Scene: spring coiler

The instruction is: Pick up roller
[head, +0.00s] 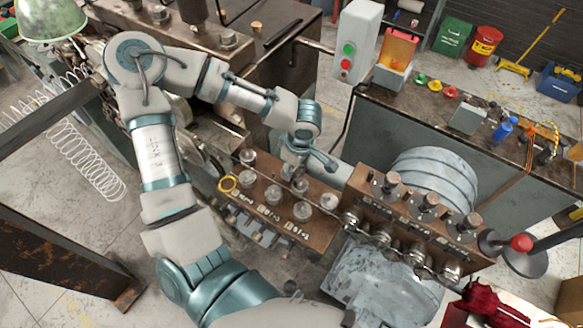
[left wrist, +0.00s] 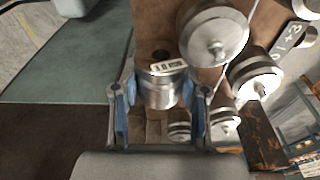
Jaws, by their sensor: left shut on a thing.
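My left gripper (head: 299,182) is over the brown roller board (head: 238,203), among several silvery rollers. In the left wrist view, its two blue-padded fingers (left wrist: 160,96) stand either side of a short silvery metal roller (left wrist: 160,88) and are shut on it. A small pale label and a dark round hole in the board show just beyond this roller. I cannot tell whether the roller is clear of the board. My right gripper is in neither view.
A second brown block with metal rollers and posts (head: 415,222) stands close on the right. A workbench (head: 430,115) with tools is behind on the right. A wire coil (head: 90,160) hangs at the left.

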